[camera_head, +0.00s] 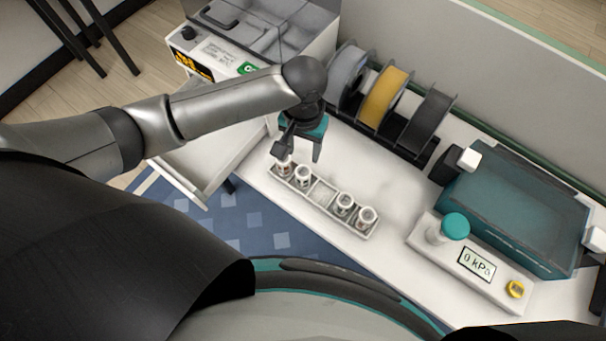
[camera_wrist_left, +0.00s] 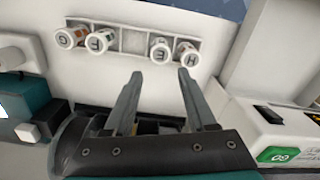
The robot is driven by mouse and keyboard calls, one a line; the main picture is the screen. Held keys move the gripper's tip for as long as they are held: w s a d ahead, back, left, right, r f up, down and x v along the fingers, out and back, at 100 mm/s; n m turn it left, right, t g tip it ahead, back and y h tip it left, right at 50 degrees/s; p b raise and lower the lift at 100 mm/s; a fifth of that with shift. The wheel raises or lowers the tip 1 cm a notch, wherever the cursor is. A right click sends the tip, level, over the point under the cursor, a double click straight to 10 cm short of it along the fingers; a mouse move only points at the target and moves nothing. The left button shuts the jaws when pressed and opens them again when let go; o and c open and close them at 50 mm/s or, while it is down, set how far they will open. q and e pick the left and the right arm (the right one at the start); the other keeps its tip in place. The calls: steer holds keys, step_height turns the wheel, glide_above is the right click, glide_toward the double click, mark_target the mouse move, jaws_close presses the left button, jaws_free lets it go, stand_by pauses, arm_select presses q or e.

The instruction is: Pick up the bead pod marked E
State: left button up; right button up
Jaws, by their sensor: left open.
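My left gripper (camera_head: 299,155) is open and empty, with its fingers over the left end of a narrow pod rack (camera_head: 322,193). In the left wrist view its fingertips (camera_wrist_left: 161,73) point toward the pod that reads as E (camera_wrist_left: 160,51), and do not touch it. In the head view this pod (camera_head: 303,175) is second from the left. The pod marked H (camera_wrist_left: 187,54) sits beside it at the rack's end. Past an empty slot are two more pods, one seeming to read F (camera_wrist_left: 99,42) and one O or D (camera_wrist_left: 68,38); these letters are small. My right gripper is out of view.
Behind the rack stand filament spools (camera_head: 383,98). A teal box (camera_head: 515,220) and a gauge unit reading 0 kPa (camera_head: 477,263) are at the right. A machine with a green label (camera_head: 247,68) and an open drawer (camera_head: 207,170) are at the left. The white bench right of the rack is clear.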

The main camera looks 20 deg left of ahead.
mark_target(303, 171)
arm_select(q)
step_height(303, 171, down, 8)
steer(key=shift+f+b, duration=0.1)
steer(key=shift+b, duration=0.75)
steer(key=shift+w+f+b, duration=0.15)
steer(key=shift+f+b, duration=0.6)
steer(key=shift+f, duration=1.8)
steer(key=shift+c, duration=0.4)
jaws_close()
